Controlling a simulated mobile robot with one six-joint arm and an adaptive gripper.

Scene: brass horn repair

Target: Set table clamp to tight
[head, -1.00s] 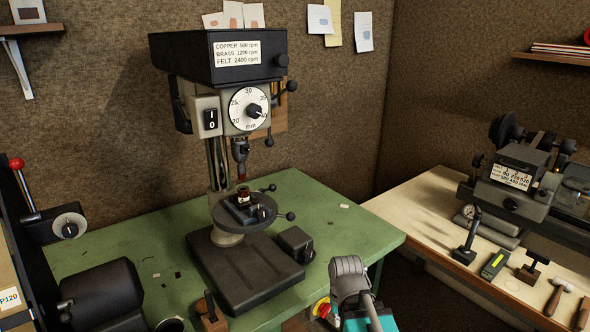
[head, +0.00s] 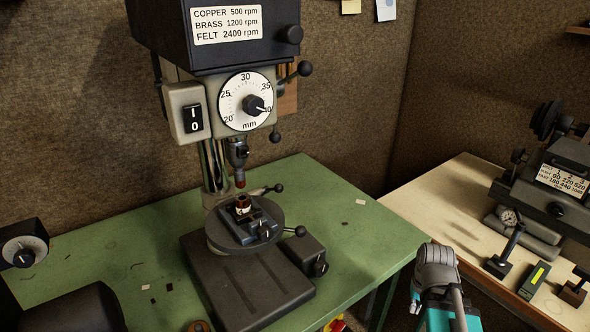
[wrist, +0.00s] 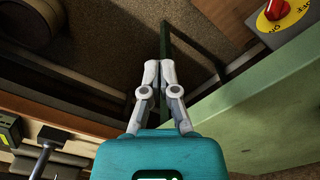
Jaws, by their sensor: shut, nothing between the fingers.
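The drill press has a round dark work table (head: 228,236) on its column. Two ball-ended levers show at that table: one at the back right (head: 274,189), one at the front right (head: 296,231). I cannot tell which of them is the table clamp, nor how tight it is. A small vise (head: 262,224) and a small reddish-brown part (head: 243,204) sit on the round table. My gripper (wrist: 159,64) is shut and empty in the wrist view, below the green bench top's level or beside its edge, apart from both levers.
The green bench (head: 345,252) carries the press base (head: 245,285) and a dark box (head: 305,254). A red knob on a yellow plate (wrist: 275,10) shows in the wrist view. A cream bench (head: 450,205) with tools stands right, across a gap.

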